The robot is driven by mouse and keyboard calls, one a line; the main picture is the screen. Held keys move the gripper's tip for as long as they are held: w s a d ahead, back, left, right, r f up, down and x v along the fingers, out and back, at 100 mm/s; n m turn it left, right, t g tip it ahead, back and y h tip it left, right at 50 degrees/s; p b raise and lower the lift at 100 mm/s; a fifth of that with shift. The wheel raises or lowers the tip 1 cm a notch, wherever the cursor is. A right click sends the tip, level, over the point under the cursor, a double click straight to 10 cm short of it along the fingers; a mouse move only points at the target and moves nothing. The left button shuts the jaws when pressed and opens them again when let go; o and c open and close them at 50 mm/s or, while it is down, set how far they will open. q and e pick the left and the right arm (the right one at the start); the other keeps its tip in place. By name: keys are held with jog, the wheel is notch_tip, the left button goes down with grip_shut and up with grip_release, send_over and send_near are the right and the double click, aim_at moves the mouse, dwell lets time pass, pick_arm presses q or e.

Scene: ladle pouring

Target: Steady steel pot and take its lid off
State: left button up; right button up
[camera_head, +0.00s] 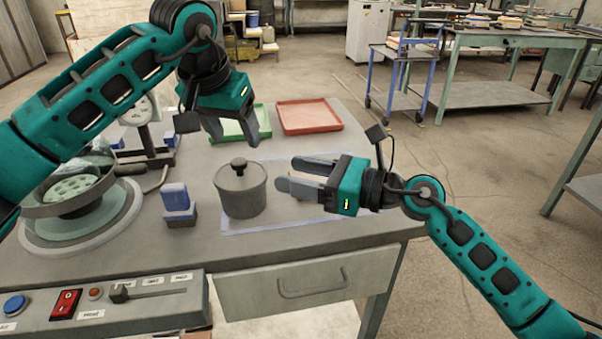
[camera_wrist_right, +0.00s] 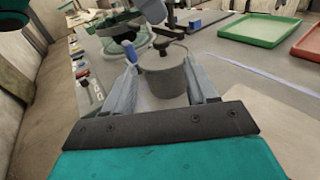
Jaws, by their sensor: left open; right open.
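My left gripper (camera_head: 236,142) is open and points down above and just behind the lid, apart from the knob as far as I can tell. My right gripper (camera_head: 284,175) is open to the right of the pot, its fingers pointing at the pot's side. In the right wrist view the pot (camera_wrist_right: 166,77) shows between the two fingers, beyond or level with their tips; contact is unclear.
A green tray (camera_head: 262,118) and a red tray (camera_head: 310,116) lie behind the pot. A blue block (camera_head: 176,197) on a dark base stands left of the pot. A round device (camera_head: 38,243) and a control panel (camera_head: 190,297) fill the left.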

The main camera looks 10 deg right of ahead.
aim_at(245, 163)
jog(key=x, duration=1.2)
grip_shut()
dwell(0.3)
jog(key=shift+o, duration=0.2)
grip_release()
jog(key=v, duration=1.3)
